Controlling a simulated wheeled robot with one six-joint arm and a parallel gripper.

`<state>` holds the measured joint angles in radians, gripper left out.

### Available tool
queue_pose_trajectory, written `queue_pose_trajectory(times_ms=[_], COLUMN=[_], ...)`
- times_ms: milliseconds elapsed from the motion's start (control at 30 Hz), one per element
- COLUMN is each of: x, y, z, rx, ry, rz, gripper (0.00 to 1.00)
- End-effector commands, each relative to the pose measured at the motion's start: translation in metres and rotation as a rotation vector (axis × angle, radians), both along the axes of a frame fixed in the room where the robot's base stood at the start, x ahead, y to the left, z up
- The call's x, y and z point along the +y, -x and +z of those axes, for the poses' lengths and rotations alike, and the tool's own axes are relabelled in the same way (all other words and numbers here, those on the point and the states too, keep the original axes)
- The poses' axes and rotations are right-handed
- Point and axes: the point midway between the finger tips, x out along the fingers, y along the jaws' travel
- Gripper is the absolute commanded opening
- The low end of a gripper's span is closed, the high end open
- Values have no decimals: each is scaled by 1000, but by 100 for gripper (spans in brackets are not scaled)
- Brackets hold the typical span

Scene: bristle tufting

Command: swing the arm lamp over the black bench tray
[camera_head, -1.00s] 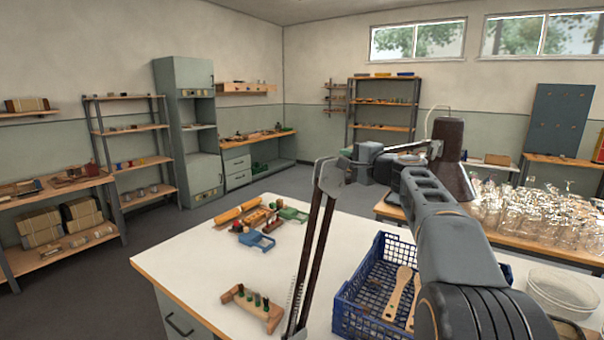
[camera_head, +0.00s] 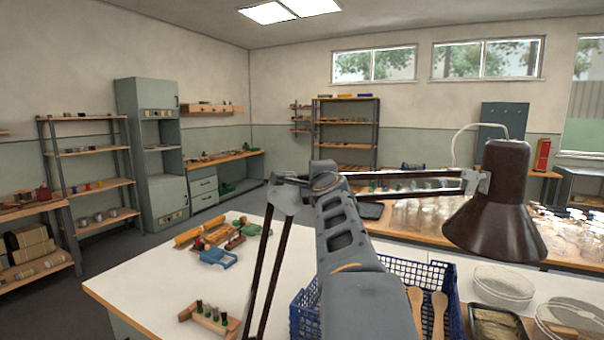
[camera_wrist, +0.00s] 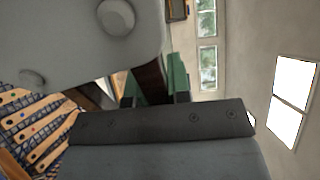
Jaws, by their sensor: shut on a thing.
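The arm lamp has a dark brown shade (camera_head: 497,205) that hangs at the right in the head view, open side down. Its two-bar arm (camera_head: 415,183) runs left to a grey elbow joint, and the lower bars go down to the white bench. My gripper (camera_head: 325,178) is shut on the lamp arm near the elbow; a dark bar (camera_wrist: 150,82) shows by its jaws in the wrist view. My own arm hides part of the grip. A dark-rimmed tray (camera_head: 528,338) with brownish contents lies low at the right, below the shade and nearer me.
A blue crate (camera_head: 447,297) with wooden spoons stands beside my arm. Round glassy dishes (camera_head: 503,283) sit beside the tray. A wooden block with pegs (camera_head: 209,319) and small coloured items lie on the white bench (camera_head: 130,290). Many glasses crowd the bench behind.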

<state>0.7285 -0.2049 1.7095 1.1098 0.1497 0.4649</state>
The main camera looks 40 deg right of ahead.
Motion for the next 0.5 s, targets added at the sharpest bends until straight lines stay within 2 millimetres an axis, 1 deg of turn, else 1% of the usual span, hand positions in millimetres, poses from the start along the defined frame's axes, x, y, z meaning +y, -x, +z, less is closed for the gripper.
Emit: queue_pose_trajectory(times_ms=[167,500], x=[-4,-4], y=[6,6], z=[0,0], rx=[1,0], ry=[2,1], rz=[-27,-29], gripper=[0,0])
